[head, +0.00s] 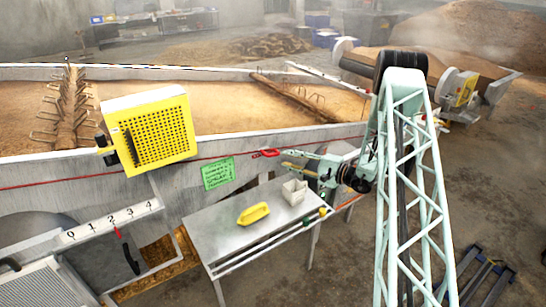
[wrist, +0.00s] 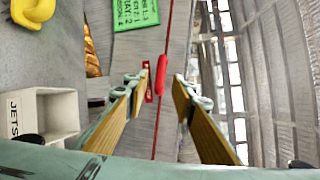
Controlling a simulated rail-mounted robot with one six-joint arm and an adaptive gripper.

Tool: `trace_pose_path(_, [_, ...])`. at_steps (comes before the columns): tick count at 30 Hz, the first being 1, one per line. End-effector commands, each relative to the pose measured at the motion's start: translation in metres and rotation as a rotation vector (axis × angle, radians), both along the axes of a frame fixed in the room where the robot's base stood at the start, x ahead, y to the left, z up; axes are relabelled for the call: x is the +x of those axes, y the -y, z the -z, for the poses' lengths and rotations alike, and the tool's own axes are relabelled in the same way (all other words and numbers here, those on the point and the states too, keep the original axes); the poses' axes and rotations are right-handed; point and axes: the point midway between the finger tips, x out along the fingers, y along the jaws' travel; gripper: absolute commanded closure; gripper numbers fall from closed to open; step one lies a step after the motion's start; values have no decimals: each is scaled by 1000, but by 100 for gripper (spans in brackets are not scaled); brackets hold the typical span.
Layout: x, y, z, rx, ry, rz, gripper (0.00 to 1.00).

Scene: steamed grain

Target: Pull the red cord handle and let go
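The red cord handle (wrist: 162,75) is a small red grip on a thin red cord (wrist: 168,30) running along the grey trough wall. In the wrist view it lies between my two fingers, slightly beyond their tips, with gaps on both sides. In the head view the red handle (head: 268,153) is just left of my gripper (head: 286,160). My gripper is open and empty, its tan-padded fingers spread; in the wrist view the gripper (wrist: 158,90) points at the handle. A small red bracket (wrist: 149,82) sits beside the handle. Exact depth to the handle is hard to tell.
Below stands a metal table (head: 225,222) with a yellow object (head: 253,213) and a pale open box (head: 294,191). A green sign (head: 217,174) hangs on the trough wall. A yellow perforated box (head: 155,132) and a numbered scale (head: 110,221) are further left.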

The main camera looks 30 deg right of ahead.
Motion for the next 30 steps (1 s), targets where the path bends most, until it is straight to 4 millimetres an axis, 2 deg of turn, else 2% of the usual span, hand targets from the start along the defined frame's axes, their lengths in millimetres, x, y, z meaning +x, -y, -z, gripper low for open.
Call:
trace_pose_path(18, [63,-39,7,-1,1,0,76])
trace_pose_path(30, [74,-45,8,0,0,0,76])
